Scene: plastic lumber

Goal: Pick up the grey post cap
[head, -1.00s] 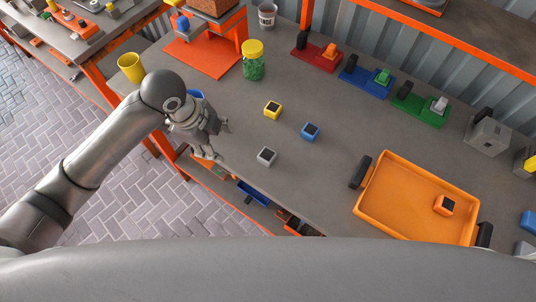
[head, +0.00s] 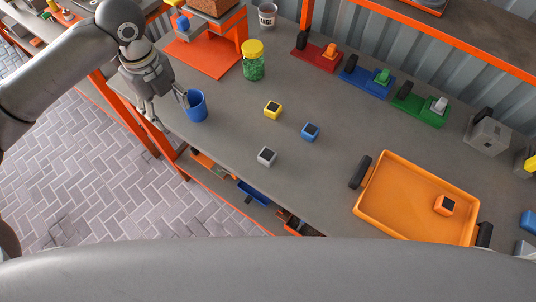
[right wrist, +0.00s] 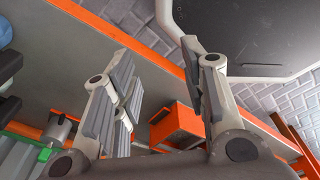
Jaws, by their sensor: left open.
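The grey post cap (head: 266,157), a small light-grey cube with a dark top face, sits on the grey workbench (head: 300,190) near its front edge in the head view. My left gripper (head: 170,111) is open and empty, up and to the left of the cap, close to a blue cup (head: 196,107). My right gripper (right wrist: 165,95) shows only in the right wrist view. Its fingers are apart with nothing between them. I cannot make out the grey cap in that view.
A yellow cap (head: 272,110) and a blue cap (head: 310,131) sit beyond the grey one. An orange cap (head: 444,205) lies in the orange tray (head: 400,220). A green-filled jar (head: 253,66) stands farther back. The bench around the grey cap is clear.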

